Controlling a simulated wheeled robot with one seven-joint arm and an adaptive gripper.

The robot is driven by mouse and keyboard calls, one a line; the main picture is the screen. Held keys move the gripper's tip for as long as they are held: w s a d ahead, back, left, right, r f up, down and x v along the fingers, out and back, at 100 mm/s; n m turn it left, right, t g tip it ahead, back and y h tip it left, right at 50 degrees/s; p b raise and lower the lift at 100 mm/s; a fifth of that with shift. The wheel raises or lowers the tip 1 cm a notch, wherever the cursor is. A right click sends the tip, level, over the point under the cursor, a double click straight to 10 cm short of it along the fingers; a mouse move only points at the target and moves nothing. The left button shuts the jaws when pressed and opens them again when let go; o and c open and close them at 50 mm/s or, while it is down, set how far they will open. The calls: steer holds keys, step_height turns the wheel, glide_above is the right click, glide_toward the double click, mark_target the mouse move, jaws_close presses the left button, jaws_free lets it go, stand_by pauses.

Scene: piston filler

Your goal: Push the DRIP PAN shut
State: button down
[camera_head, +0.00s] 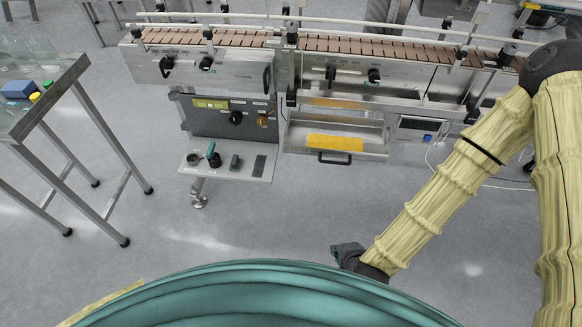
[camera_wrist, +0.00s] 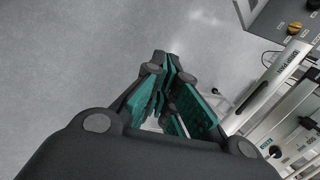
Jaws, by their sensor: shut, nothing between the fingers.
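The drip pan (camera_head: 372,140) is a shallow steel drawer under the conveyor in the head view. In the wrist view a pale bar lettered DRIP PAN (camera_wrist: 268,90) runs slantwise at the right. My gripper (camera_head: 346,254) is low in front of the pan, apart from it, with clear floor between them in the head view. In the wrist view my gripper (camera_wrist: 165,75) is shut and empty, to the left of the pan.
The conveyor (camera_head: 350,45) runs above the pan. A control panel (camera_head: 230,117) and a small shelf (camera_head: 228,163) with small items stand left of it. A dark-screened unit (camera_head: 418,124) with a cable is at right. A steel table (camera_head: 50,110) stands far left. The floor in front is clear.

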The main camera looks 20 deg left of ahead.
steer(key=w+a+m+t+y+b, duration=0.1)
steer(key=w+a+m+b, duration=0.1)
steer(key=a+m+b, duration=0.15)
steer(key=w+a+m+t+b, duration=0.1)
steer(key=w+a+m+b, duration=0.1)
steer(key=a, duration=0.3)
steer(key=m+t+b, duration=0.6)
steer(key=m+b, duration=0.9)
steer(key=m, duration=0.1)
glide_toward(293, 150)
steer(key=shift+h, duration=0.3)
steer(key=x, duration=0.1)
steer(key=b+x, duration=0.2)
steer(key=x, duration=0.1)
steer(key=shift+a+f, duration=0.25)
steer(key=shift+a, duration=0.05)
steer(key=shift+w+a+b, duration=0.15)
steer(key=shift+w+b, duration=0.05)
steer(key=shift+w, duration=0.3)
steer(key=shift+w+a+b, duration=0.15)
steer(key=shift+w+b, duration=0.05)
steer(key=shift+w, duration=0.25)
steer(key=shift+w, duration=0.1)
